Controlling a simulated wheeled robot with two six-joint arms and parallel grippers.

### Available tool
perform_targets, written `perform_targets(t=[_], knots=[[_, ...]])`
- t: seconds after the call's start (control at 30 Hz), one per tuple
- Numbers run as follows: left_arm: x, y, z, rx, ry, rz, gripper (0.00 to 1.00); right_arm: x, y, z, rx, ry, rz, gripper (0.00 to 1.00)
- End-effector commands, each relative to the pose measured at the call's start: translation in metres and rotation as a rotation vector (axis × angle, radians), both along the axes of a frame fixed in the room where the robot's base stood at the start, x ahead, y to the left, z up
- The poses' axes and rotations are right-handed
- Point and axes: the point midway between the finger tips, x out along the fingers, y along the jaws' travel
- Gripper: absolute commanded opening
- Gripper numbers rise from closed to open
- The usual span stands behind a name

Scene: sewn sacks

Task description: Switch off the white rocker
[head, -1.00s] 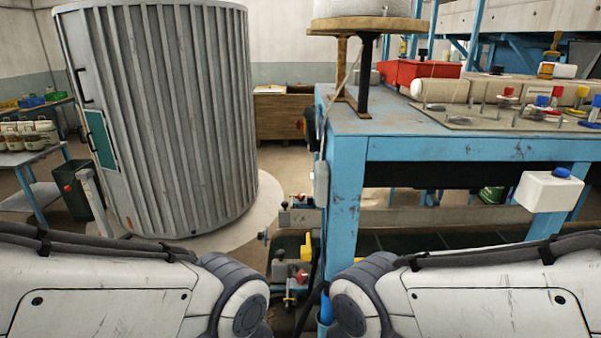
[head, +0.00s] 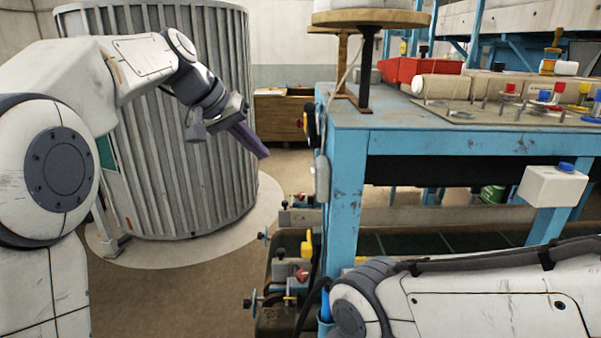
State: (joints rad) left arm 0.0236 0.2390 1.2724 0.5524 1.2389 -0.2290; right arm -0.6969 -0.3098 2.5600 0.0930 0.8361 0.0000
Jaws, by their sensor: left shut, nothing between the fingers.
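A small pale grey-white box (head: 322,178) sits on the left side of the blue bench, near its front corner post. It may carry the white rocker, but its face is turned edge-on, so I cannot tell the rocker or its position. My left gripper (head: 262,153) is shut and empty, with dark purple fingers slanting down to the right. In the picture it is left of the pale box, apart from it, in front of the ribbed drum's right edge. My right gripper is not in view; only my right arm shows at lower right.
The blue bench (head: 440,146) fills the right side. A white box with a blue button (head: 554,187) hangs at the bench front. A ribbed grey drum (head: 215,190) stands behind my left arm.

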Motion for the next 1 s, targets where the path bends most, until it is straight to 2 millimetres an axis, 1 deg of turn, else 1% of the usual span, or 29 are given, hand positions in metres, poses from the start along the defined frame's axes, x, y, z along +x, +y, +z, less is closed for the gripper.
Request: perform_targets(t=[0.1,0.37,0.53,0.67,1.0], knots=[[0.004,0.004,0.004,-0.006,-0.009,0.004,0.0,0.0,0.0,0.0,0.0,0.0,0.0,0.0],[0.004,0.003,0.004,-0.005,-0.01,0.003,0.0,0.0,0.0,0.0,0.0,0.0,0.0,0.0],[0.008,-0.003,-0.004,-0.006,-0.008,0.002,0.0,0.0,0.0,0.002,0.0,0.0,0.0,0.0],[0.016,-0.013,-0.02,-0.005,-0.005,0.002,0.0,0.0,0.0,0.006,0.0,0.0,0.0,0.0],[0.043,-0.048,-0.076,-0.004,-0.004,0.002,0.0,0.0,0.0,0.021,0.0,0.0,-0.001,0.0]])
